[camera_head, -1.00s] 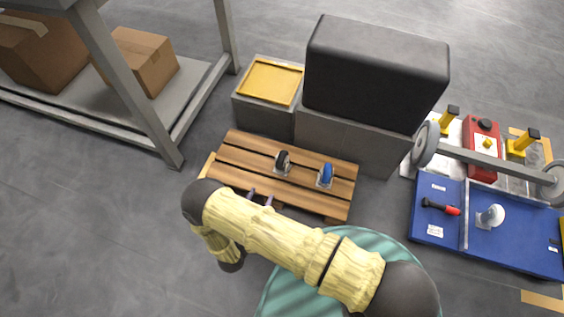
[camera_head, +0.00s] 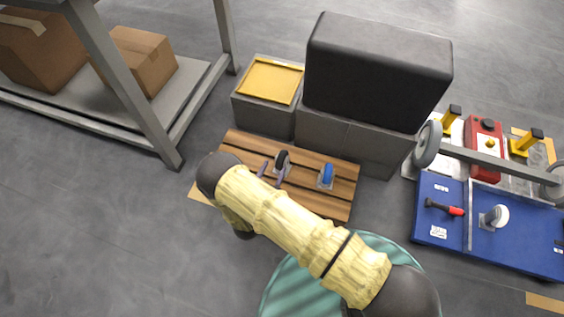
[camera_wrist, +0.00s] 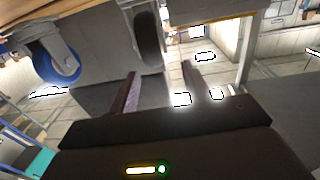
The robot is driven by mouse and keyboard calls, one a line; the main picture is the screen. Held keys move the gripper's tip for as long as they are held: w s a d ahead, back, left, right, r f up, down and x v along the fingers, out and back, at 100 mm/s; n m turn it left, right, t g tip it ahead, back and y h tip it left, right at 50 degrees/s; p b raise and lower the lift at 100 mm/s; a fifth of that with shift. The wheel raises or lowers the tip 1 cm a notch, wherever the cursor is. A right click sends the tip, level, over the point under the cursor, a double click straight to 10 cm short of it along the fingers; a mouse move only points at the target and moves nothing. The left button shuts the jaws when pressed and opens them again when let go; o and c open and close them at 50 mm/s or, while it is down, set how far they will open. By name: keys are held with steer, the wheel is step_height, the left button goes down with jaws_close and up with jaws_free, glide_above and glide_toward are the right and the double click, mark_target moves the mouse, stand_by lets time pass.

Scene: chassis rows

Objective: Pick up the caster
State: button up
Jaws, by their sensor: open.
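A caster with a black wheel (camera_head: 282,160) stands on the wooden pallet (camera_head: 238,142). A caster with a blue wheel (camera_head: 326,175) stands to its right on the same pallet. A third caster with a white wheel (camera_head: 495,215) is on the blue panel at right. My gripper (camera_head: 272,171) is open and empty, close to the black-wheeled caster. In the wrist view, the black wheel (camera_wrist: 148,40) shows ahead between the fingers (camera_wrist: 160,80), with no clear contact. The blue wheel (camera_wrist: 55,65) is off to the left there. My arm hides the pallet's near left part.
Grey bins stand behind the pallet, one with a yellow lid (camera_head: 271,80), one under a big black block (camera_head: 375,75). A blue panel (camera_head: 455,235) with a red-tipped tool lies right. A steel rack (camera_head: 130,90) with boxes stands left. A round green surface (camera_head: 290,290) is in front.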

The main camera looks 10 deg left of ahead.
mark_target(280, 160)
steer(key=w, duration=0.2)
steer(key=w+d+b, duration=0.1)
steer(key=w, duration=0.2)
steer(key=shift+d+r, duration=0.1)
steer(key=shift+d, duration=0.05)
steer(key=shift+c, duration=0.2)
jaws_close()
